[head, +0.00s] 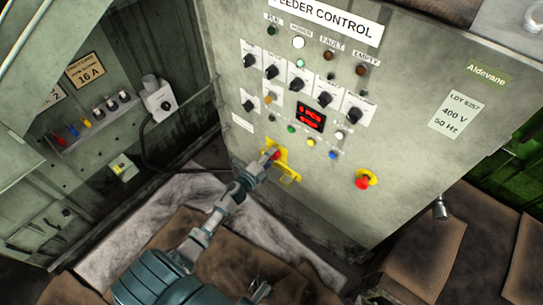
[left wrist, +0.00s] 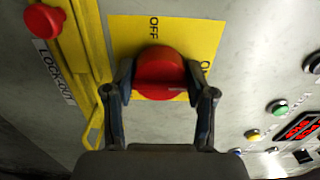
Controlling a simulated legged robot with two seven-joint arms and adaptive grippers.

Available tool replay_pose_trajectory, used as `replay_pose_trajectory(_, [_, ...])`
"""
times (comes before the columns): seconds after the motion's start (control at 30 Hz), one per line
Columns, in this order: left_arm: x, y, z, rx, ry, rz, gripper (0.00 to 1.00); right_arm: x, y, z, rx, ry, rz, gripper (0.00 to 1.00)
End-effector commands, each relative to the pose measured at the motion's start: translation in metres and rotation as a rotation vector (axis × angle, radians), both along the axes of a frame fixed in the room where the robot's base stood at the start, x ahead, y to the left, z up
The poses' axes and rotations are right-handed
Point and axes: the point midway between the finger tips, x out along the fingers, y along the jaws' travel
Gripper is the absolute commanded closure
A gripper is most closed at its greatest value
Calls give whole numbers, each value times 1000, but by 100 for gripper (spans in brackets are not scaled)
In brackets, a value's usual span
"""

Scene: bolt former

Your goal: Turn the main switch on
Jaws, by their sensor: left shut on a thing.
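The main switch is a red round knob on a yellow plate, low on the feeder control panel.
A red lock-out knob (left wrist: 45,20) and yellow bracket (left wrist: 88,45) sit close left of the switch in the wrist view. Dials, buttons and a red display (head: 311,117) lie above it. A red emergency-type button (head: 363,181) is to its right.

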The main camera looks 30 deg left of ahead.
Motion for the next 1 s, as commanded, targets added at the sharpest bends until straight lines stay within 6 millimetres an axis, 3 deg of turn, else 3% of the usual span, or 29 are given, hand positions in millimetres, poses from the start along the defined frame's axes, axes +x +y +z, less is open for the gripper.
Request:
replay_pose_trajectory(0.53, [-2, -4, -7, 24, 8, -6, 80, 2, 1, 0, 2, -11, 0, 60])
replay_pose_trajectory(0.57, [-2, -4, -7, 24, 9, -6, 40, 2, 1, 0, 3, -11, 1, 60])
replay_pose_trajectory(0.63, [-2, -4, -7, 24, 8, -6, 22, 2, 1, 0, 3, -11, 1, 60])
replay_pose_trajectory(1.0, [-4, -1, -3, 22, 2, -3, 19, 0, 2, 1, 5, -9, 1, 60])
